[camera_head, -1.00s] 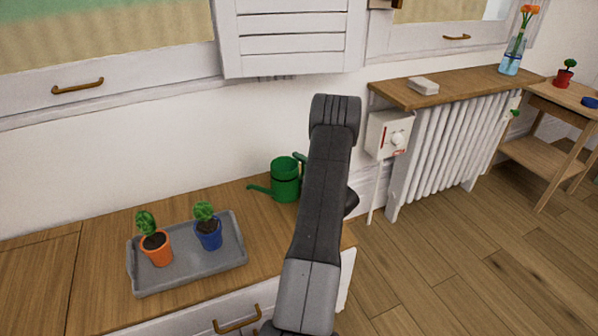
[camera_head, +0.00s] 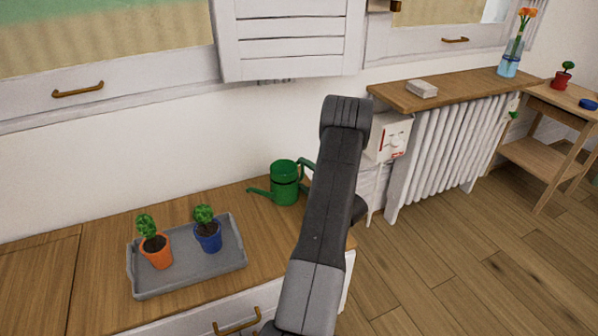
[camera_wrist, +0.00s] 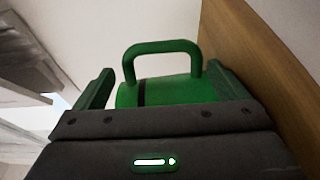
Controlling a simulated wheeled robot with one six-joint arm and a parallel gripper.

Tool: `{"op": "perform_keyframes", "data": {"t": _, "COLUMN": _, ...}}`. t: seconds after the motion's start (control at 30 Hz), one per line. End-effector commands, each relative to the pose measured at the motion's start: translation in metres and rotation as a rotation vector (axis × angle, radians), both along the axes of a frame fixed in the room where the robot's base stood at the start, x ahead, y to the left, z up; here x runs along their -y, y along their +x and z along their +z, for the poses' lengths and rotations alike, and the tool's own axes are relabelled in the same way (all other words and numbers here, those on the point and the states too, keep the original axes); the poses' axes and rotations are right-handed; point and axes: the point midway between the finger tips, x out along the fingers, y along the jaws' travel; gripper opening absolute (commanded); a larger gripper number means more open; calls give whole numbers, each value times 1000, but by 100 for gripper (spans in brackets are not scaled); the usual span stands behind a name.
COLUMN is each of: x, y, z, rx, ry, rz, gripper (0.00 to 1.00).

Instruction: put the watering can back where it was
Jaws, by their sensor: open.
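The green watering can (camera_head: 285,186) stands upright on the wooden cabinet top, near the wall, with its spout to the left. Its handle side is partly behind my arm. In the wrist view the can (camera_wrist: 180,92) and its looped handle show between and beyond the fingers of my gripper (camera_wrist: 160,72). The fingers are apart, one on each side of the can, and I cannot tell whether they touch it. In the head view my arm hides the gripper.
A grey tray (camera_head: 190,284) with an orange-potted plant (camera_head: 156,250) and a blue-potted plant (camera_head: 208,235) lies left of the can. A radiator (camera_head: 445,150) under a wooden shelf (camera_head: 455,85) and a wall box (camera_head: 390,140) stand to the right.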

Motion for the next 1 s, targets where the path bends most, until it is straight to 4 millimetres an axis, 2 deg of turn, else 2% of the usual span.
{"op": "perform_keyframes", "data": {"t": 0.03, "x": 10, "y": -10, "z": 2, "rx": -3, "ry": 1, "rz": -5, "gripper": 94}}
{"op": "perform_keyframes", "data": {"t": 0.2, "x": 34, "y": -38, "z": 2, "rx": -2, "ry": 1, "rz": -5, "gripper": 94}}
{"op": "perform_keyframes", "data": {"t": 0.4, "x": 50, "y": -59, "z": 1, "rx": -1, "ry": 1, "rz": -2, "gripper": 94}}
{"op": "perform_keyframes", "data": {"t": 0.6, "x": 55, "y": -65, "z": 0, "rx": 0, "ry": 0, "rz": 1, "gripper": 94}}
{"op": "perform_keyframes", "data": {"t": 1.0, "x": 55, "y": -65, "z": 0, "rx": 0, "ry": 0, "rz": 1, "gripper": 94}}
